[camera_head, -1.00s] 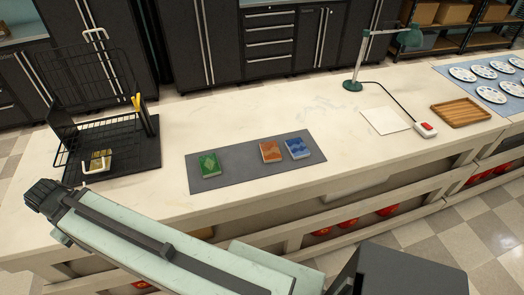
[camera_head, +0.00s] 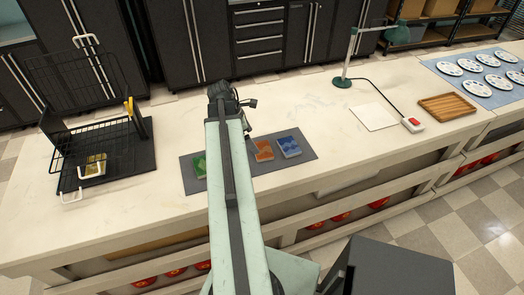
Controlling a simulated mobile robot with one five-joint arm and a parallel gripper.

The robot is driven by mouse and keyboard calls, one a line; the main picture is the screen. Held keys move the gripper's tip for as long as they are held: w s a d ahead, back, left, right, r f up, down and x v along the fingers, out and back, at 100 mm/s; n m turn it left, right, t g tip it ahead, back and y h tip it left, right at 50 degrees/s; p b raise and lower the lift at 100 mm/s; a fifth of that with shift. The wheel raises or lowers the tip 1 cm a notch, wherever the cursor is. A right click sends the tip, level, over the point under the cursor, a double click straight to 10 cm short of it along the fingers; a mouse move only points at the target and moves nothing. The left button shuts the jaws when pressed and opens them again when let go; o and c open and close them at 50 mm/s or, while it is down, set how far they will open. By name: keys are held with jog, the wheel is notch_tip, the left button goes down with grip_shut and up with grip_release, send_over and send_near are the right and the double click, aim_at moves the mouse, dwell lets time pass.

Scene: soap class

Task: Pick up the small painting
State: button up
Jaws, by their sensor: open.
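Three small painting-like pieces lie flat on a dark grey mat (camera_head: 296,162) on the counter: a green one (camera_head: 200,166) at left, an orange one (camera_head: 263,150) and a blue one (camera_head: 289,147) at right. I cannot tell which one is the small painting. My arm partly covers the right edge of the green piece. My gripper (camera_head: 249,104) is open and appears empty, above the counter behind the mat, apart from all three pieces. Its fingers are small and dark in this view.
A black wire rack (camera_head: 75,145) holding a gold-patterned item (camera_head: 94,164) stands at left. A green lamp (camera_head: 344,80), white sheet (camera_head: 374,117), red-button box (camera_head: 413,125) and wooden tray (camera_head: 449,107) are at right. The counter between lamp and mat is clear.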

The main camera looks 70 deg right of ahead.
aim_at(262, 149)
jog(key=b+x, duration=0.2)
jog(key=shift+s+d+f+b, duration=0.15)
jog(key=shift+s+f+b, duration=0.15)
jog(key=b+x, duration=0.4)
jog(key=x, duration=0.1)
jog(key=shift+s+d+b, duration=0.25)
jog(key=shift+d+b, duration=0.1)
jog(key=shift+r, duration=0.1)
jog(key=c, duration=1.1)
